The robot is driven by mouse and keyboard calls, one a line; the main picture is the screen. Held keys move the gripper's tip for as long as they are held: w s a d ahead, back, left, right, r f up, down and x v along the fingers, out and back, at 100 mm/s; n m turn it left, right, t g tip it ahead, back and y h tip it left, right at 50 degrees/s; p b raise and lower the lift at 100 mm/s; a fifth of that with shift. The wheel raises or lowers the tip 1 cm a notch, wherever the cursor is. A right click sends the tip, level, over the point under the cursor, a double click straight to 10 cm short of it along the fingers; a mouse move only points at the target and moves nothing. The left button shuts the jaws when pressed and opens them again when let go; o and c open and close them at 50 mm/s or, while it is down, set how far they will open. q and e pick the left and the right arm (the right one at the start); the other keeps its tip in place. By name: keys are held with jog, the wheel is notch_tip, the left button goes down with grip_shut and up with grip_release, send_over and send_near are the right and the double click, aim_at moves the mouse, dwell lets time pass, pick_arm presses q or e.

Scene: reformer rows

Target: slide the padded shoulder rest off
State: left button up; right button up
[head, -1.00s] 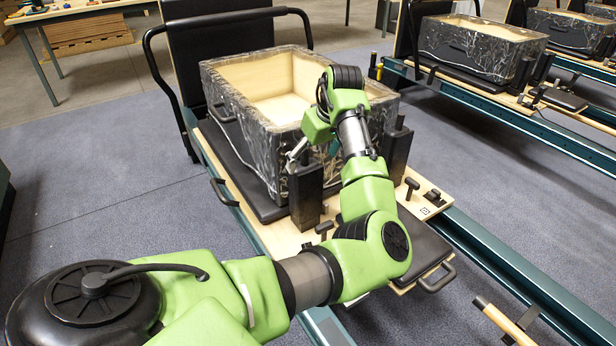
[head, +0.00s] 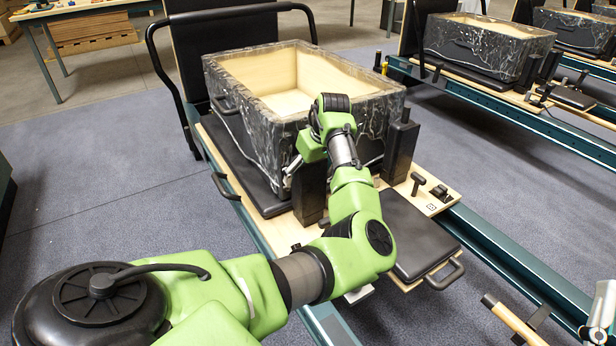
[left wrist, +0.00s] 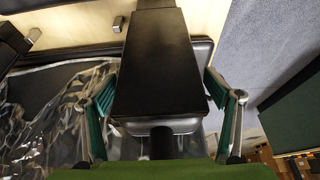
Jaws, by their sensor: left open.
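Two upright black padded shoulder rests stand at the front end of the carriage, a near one (head: 310,194) and a far one (head: 401,150). My left gripper (head: 292,166) is at the near rest, partly hidden behind my own wrist. In the left wrist view the black rest (left wrist: 158,65) lies between the spread, teal-padded fingers, with some space showing on each side. The left gripper is open. Part of what looks like my right gripper (head: 603,312) shows at the lower right edge, away from the rests; its fingers are not clear.
A plastic-wrapped, open wooden box (head: 240,125) stands on the carriage right behind the rests. A black footplate (head: 420,240) with a handle lies in front. Small black knobs (head: 417,183) stand near the far rest. Other reformers (head: 490,45) stand at upper right.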

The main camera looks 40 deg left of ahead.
pick_arm(q)
jog(key=shift+a+f, duration=0.15)
jog(key=shift+f, duration=0.2)
pick_arm(e)
jog(key=shift+s+r+t, duration=0.4)
jog(key=shift+r, duration=0.15)
